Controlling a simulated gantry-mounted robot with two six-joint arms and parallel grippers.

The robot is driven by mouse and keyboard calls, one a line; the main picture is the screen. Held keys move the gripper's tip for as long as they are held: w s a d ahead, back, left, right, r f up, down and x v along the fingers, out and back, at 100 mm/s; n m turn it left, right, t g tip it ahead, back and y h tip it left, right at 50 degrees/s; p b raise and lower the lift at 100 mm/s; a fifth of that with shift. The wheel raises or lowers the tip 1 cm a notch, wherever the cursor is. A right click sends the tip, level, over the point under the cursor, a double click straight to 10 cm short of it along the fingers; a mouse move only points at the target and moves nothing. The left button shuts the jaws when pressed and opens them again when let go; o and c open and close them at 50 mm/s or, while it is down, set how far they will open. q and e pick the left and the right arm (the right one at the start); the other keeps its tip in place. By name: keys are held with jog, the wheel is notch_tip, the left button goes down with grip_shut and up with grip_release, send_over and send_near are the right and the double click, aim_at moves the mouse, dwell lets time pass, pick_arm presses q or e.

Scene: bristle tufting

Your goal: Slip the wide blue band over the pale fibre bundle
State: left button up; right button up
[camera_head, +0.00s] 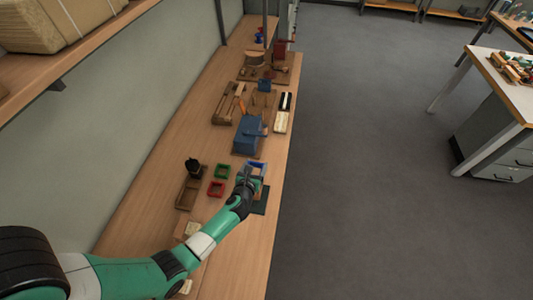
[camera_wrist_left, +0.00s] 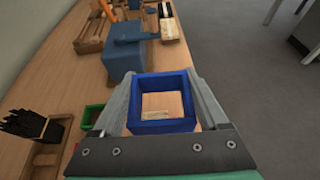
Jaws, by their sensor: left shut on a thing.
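The wide blue band (camera_head: 257,164) is a square, open frame. My left gripper (camera_head: 247,173) is shut on it and holds it over the right part of the bench. In the left wrist view the band (camera_wrist_left: 161,76) sits between the two grey fingers, its opening facing the camera. Through the opening I see a tan surface with a paler patch (camera_wrist_left: 158,102). I cannot tell whether this is the pale fibre bundle or how far below the band it lies. My right gripper is not in view.
A green band (camera_head: 222,171) and a red band (camera_head: 216,188) lie left of the gripper. A black bristle bundle (camera_head: 193,169) stands at a wooden holder beyond them. A blue block-shaped device (camera_head: 249,134) stands farther back. A dark mat (camera_head: 261,205) lies by the bench's right edge.

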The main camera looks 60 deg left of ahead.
pick_arm(q)
jog(key=shift+s+a+r+p, duration=0.25)
jog(key=shift+r+p, duration=0.1)
jog(key=shift+r, duration=0.25)
jog(key=shift+s+a+r+p, duration=0.2)
jog(key=shift+r+p, duration=0.15)
jog(key=shift+r, duration=0.25)
jog(key=shift+a, duration=0.1)
jog(key=shift+s+f, duration=0.1)
notch_tip(320, 180, down, 4)
jog(key=b, duration=0.4)
jog(key=shift+b, duration=0.35)
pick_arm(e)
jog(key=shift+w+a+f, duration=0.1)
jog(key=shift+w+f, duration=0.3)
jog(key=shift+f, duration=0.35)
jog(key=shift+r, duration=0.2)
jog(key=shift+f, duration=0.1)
pick_arm(q)
jog(key=shift+f+b, duration=1.5)
jog(key=shift+f, duration=0.45)
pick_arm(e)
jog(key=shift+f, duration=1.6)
pick_arm(q)
jog(key=shift+f, duration=0.15)
jog(key=shift+f+b, duration=1.75)
jog(key=shift+f, duration=0.2)
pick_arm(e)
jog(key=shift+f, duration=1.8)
